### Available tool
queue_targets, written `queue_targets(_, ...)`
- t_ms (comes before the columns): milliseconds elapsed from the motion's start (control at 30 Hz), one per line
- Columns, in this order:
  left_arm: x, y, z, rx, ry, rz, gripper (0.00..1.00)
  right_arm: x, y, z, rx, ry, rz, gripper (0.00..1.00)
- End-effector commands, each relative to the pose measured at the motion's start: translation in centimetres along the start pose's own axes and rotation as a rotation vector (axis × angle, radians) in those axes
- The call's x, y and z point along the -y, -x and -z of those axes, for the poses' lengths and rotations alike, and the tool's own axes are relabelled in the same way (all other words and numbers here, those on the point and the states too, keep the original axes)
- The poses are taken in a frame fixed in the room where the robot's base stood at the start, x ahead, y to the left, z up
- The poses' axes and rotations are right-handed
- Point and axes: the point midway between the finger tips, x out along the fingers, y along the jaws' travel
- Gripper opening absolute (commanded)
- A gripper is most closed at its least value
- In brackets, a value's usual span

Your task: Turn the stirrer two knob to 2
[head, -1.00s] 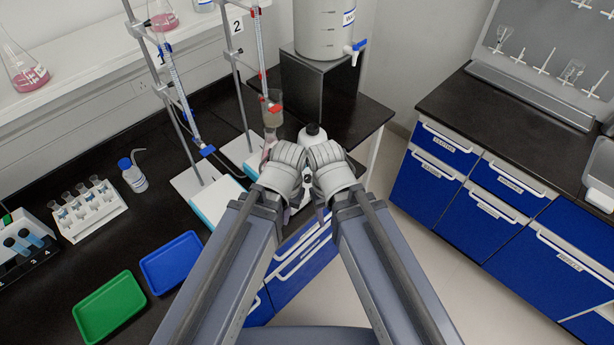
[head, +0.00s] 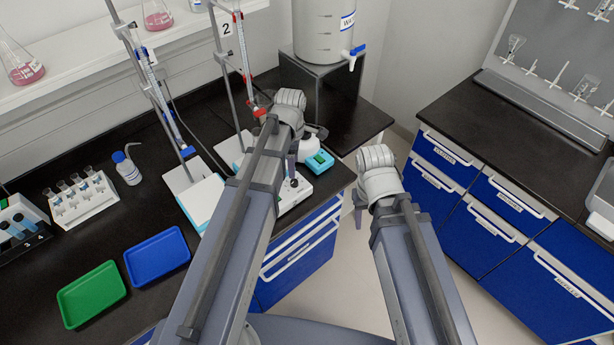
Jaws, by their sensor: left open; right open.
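The stand labelled 2 (head: 226,30) rises over the left bench, its white base (head: 229,149) partly covered by my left arm. Stirrer two at its foot is mostly hidden by that arm, and I cannot make out its knob or setting. My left gripper (head: 291,165) is at the end of the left arm, over the bench near that stand; its fingers are largely hidden under the wrist, with nothing visibly held. My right gripper (head: 361,205) points down beyond the bench's right edge, over the floor, open and empty.
The stand labelled 1's stirrer (head: 205,202) is left of my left arm. A white device (head: 297,190), a teal box (head: 319,162) and a white bottle (head: 311,143) stand right of it. Blue (head: 157,257) and green (head: 91,295) trays lie nearer. Floor is free between benches.

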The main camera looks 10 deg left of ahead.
Motion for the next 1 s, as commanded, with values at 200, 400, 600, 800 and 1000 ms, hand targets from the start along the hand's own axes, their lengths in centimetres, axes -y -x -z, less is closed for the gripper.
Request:
queue_targets(200,-0.1,-0.1,0.2,0.001,0.028,-0.001,0.63,0.0,-0.1,0.0,0.000,0.000,0.000,0.50)
queue_targets(400,-0.1,-1.0,0.1,0.001,0.026,-0.001,0.63,0.1,-1.0,0.1,0.000,0.000,0.000,0.50)
queue_targets(600,-0.1,-3.1,0.1,0.001,0.024,-0.001,0.63,0.3,-3.1,0.2,0.000,-0.001,0.000,0.50)
queue_targets(800,-0.1,-5.7,0.1,0.001,0.024,-0.001,0.63,0.6,-5.7,0.3,0.000,-0.002,0.000,0.50)
queue_targets(1000,-0.1,-7.6,0.1,0.001,0.024,-0.001,0.63,0.7,-7.6,0.5,0.000,-0.002,0.000,0.50)
